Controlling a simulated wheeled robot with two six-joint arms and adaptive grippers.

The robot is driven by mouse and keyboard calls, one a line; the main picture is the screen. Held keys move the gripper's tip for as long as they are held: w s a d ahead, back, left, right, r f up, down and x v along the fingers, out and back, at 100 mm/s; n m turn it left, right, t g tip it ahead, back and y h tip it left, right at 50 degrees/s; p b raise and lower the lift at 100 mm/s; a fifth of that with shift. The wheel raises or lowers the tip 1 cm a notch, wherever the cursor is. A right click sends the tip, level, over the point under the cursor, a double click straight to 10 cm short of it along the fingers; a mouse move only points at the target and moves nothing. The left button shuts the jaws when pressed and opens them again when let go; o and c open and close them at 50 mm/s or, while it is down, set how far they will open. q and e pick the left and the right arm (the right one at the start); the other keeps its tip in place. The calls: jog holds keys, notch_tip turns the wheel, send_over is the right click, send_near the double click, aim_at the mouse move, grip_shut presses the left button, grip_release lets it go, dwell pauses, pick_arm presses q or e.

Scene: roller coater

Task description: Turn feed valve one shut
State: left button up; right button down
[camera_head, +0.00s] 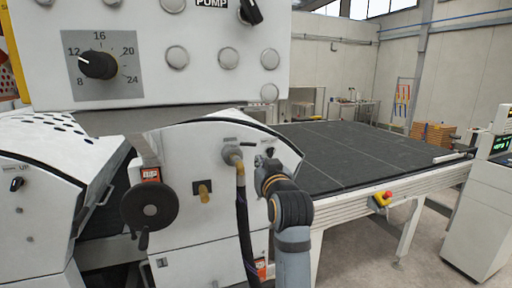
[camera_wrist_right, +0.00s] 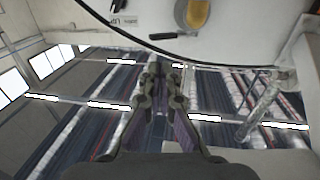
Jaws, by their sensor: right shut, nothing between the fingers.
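A white coater side panel (camera_head: 190,150) carries a hose fitting (camera_head: 232,155) with a dark hose hanging from it, and a brass fitting (camera_head: 203,192) to its left. I cannot read which part is feed valve one. My right gripper (camera_head: 268,163) is in front of the panel's right end, right of the hose fitting, and hides part of the panel there. In the right wrist view my right gripper (camera_wrist_right: 163,76) is shut and empty, below the panel's curved edge. A yellow-grey fitting (camera_wrist_right: 192,14) and a small black lever (camera_wrist_right: 115,5) show above it. My left gripper is out of view.
A black handwheel (camera_head: 149,206) sits on the panel's left. A control box with a dial (camera_head: 98,66) overhangs the panel. A dark conveyor table (camera_head: 350,150) with a red stop button (camera_head: 388,195) extends right. Open floor lies at lower right.

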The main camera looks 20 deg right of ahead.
aim_at(252, 144)
jog(key=w+p, duration=0.2)
jog(key=w, duration=0.2)
jog(key=w+d+p, duration=0.1)
jog(key=w+p, duration=0.1)
jog(key=w, duration=0.3)
jog(key=w+p, duration=0.2)
jog(key=w, duration=0.2)
jog(key=shift+w+d, duration=0.3)
jog(key=shift+w, duration=0.1)
jog(key=shift+w, duration=0.1)
jog(key=shift+w+d+r, duration=0.1)
jog(key=shift+w, duration=0.4)
jog(key=shift+w+d, duration=0.1)
jog(key=shift+r, duration=0.1)
